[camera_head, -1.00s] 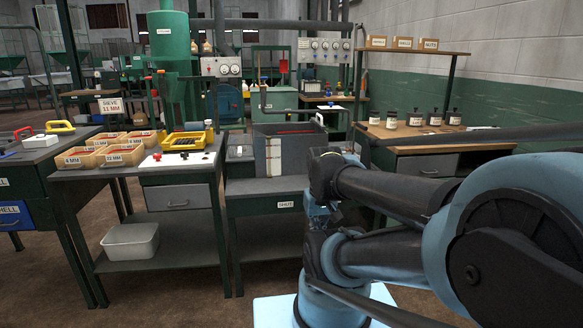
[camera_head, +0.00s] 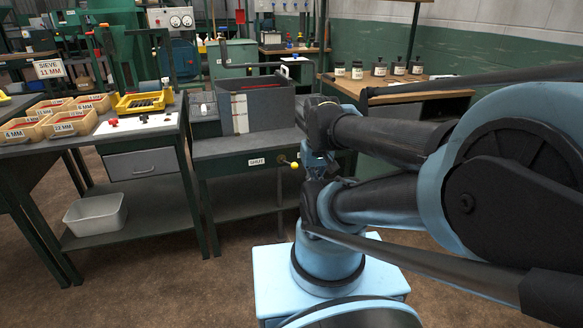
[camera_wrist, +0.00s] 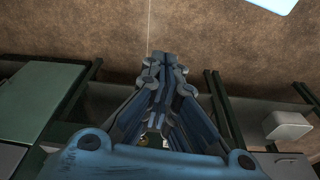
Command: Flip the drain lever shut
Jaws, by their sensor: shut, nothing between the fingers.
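The drain lever (camera_head: 294,166) has a yellow ball knob and a short metal stem. It sticks out from the front of the dark workbench (camera_head: 222,150), right of a white plate reading SHUT (camera_head: 256,161). The stem slopes down to the right, pointing away from the plate. A grey open-topped tank (camera_head: 262,105) stands on this bench. My gripper (camera_wrist: 165,58) is shut and empty in the wrist view, over brown floor. My arm links cover the area right of the knob in the head view, and the fingers cannot be made out there.
A left bench (camera_head: 150,160) carries labelled sieve boxes (camera_head: 70,122) and a yellow tray (camera_head: 143,102). A pale bin (camera_head: 96,213) sits on its lower shelf. A wooden table (camera_head: 420,84) with several jars stands at back right. Floor in front is clear.

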